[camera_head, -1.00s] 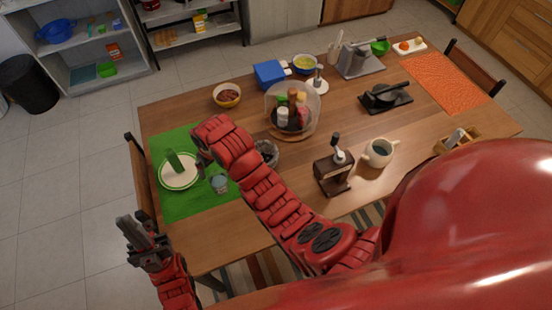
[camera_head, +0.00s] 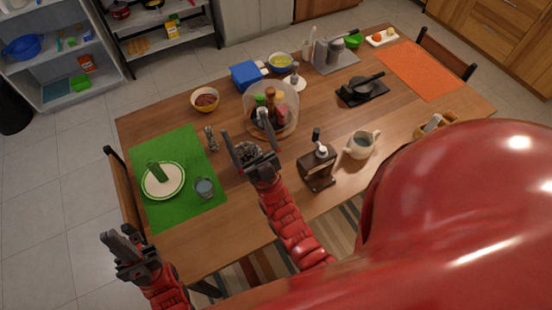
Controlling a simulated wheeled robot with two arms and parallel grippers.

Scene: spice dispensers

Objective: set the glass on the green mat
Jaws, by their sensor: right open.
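The small clear glass with bluish contents (camera_head: 204,189) stands upright on the green mat (camera_head: 188,148), near the mat's right edge, beside the plate. My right gripper (camera_head: 248,142) is open and empty, to the right of the mat and above the table. My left gripper (camera_head: 120,236) is off the table's near left side, low and away from the glass. Its fingers point up, and the gap between them is unclear.
A white plate (camera_head: 172,189) with a green item lies on the mat. A grey shaker (camera_head: 210,139) stands at the mat's right edge. A domed spice stand (camera_head: 286,97), a soap-pump-like dispenser (camera_head: 317,168) and a cream two-handled pot (camera_head: 361,144) stand to the right.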

